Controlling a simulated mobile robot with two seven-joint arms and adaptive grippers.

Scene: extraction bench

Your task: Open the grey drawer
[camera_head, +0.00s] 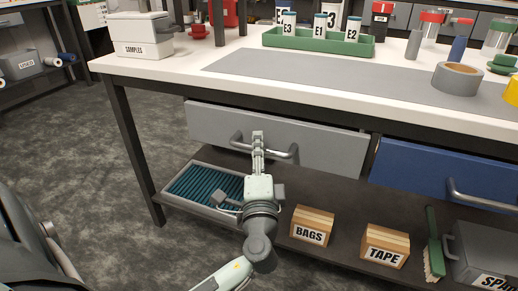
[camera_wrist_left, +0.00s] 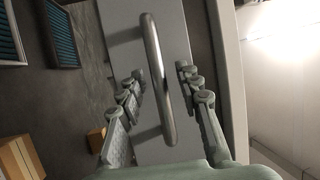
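The grey drawer (camera_head: 310,142) is under the left part of the white bench top, and its front looks closed. Its bar handle (camera_head: 281,154) is grey metal and runs along the front. In the left wrist view, the handle (camera_wrist_left: 157,75) passes between the two fingers of the open left gripper (camera_wrist_left: 161,74), with a gap visible on each side. The drawer front (camera_wrist_left: 150,25) lies behind it. My right gripper is not in view.
A blue drawer (camera_head: 440,172) with its own handle is to the right. On the shelf below are a blue-ribbed tray (camera_head: 167,194), a BAGS box (camera_head: 312,226), a TAPE box (camera_head: 386,246) and a brush (camera_head: 433,250). Floor on the left is clear.

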